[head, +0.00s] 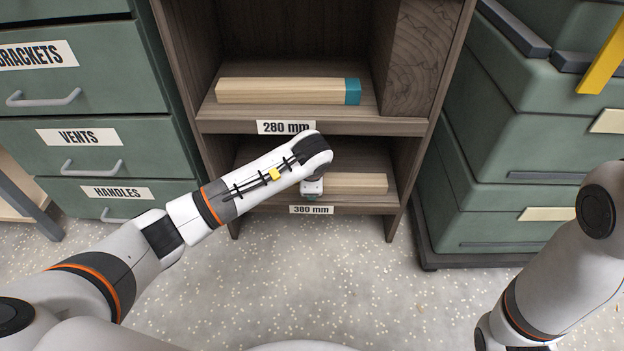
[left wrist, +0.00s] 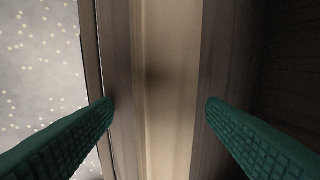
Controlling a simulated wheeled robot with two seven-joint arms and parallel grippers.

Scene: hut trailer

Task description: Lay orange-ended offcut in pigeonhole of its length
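A pale wooden offcut (head: 358,183) lies in the lower pigeonhole (head: 372,203), labelled 380 mm; its left part is hidden behind my left arm, and no orange end shows. My left gripper (head: 312,192) is at the front of that pigeonhole, over the offcut. In the left wrist view the green fingers of my left gripper (left wrist: 160,102) stand apart, one on each side of the pale offcut (left wrist: 168,120), with gaps between. The upper pigeonhole (head: 225,112), labelled 280 mm, holds a pale offcut (head: 280,91) with a teal end. My right gripper is out of view; only its arm shows.
Green drawers (head: 95,90) labelled brackets, vents and handles stand on the left. Stacked green cases (head: 510,150) stand on the right. A dark wooden block (head: 415,60) fills the upper right of the shelf unit. The speckled floor in front is clear.

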